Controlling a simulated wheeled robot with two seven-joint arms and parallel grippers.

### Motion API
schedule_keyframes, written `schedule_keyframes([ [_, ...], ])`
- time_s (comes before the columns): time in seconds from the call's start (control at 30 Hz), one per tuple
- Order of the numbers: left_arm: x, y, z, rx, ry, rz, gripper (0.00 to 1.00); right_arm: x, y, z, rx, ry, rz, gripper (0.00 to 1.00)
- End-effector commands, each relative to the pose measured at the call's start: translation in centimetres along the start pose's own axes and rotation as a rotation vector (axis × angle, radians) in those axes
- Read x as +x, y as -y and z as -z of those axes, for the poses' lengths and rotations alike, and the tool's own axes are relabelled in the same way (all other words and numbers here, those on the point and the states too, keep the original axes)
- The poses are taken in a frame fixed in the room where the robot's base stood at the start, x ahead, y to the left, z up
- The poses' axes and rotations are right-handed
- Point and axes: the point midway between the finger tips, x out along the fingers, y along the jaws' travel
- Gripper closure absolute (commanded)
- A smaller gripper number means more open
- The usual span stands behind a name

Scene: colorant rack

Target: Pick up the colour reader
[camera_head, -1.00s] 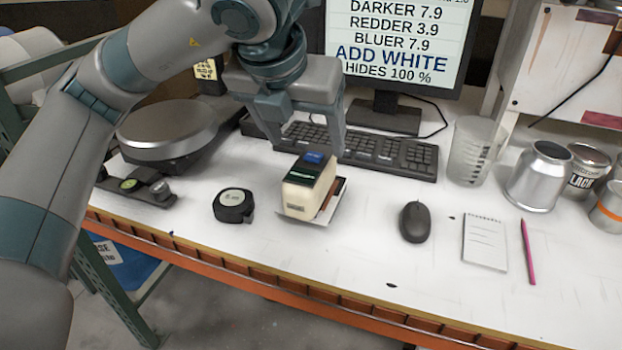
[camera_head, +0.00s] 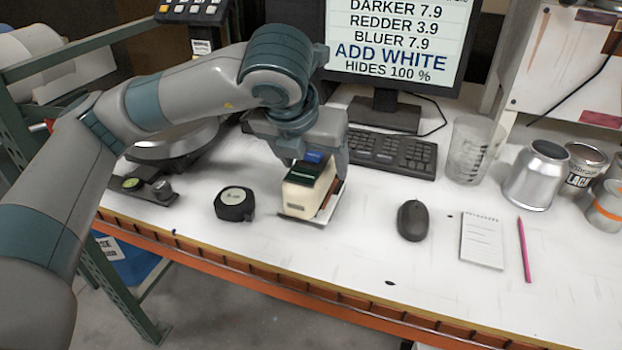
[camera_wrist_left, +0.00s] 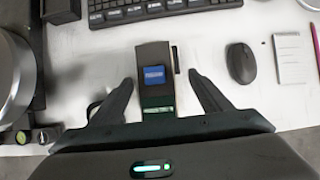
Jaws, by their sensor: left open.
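The colour reader (camera_head: 300,194) is a small cream block with a dark green top and a blue button. It stands on a thin card (camera_head: 325,217) on the white bench. In the left wrist view the colour reader (camera_wrist_left: 155,78) lies between the two fingers, with a visible gap on each side. My left gripper (camera_wrist_left: 158,95) is open around it. In the head view the left gripper (camera_head: 318,168) is low over the colour reader, one finger at its right side and the other largely hidden behind it. My right gripper is not in view.
A black tape measure (camera_head: 234,204) sits to the left and a mouse (camera_head: 412,220) to the right. The keyboard (camera_head: 400,154) and monitor (camera_head: 395,50) are behind. A notepad (camera_head: 482,240), pencil (camera_head: 525,250), beaker (camera_head: 470,150) and cans (camera_head: 540,176) occupy the right side.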

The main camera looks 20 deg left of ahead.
Motion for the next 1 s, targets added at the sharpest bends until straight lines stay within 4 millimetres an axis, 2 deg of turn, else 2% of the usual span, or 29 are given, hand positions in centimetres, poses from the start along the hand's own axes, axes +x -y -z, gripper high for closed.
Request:
schedule_keyframes([
  [0.17,1.1,-0.3,0.0,-0.001,-0.004,-0.002,0.29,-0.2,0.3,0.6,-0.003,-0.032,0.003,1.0],
  [0.5,4.8,-0.6,0.0,-0.001,-0.002,0.0,0.29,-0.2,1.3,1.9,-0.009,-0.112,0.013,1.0],
  [1.0,5.1,-0.6,0.0,0.0,-0.001,0.0,0.29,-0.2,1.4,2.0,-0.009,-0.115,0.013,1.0],
])
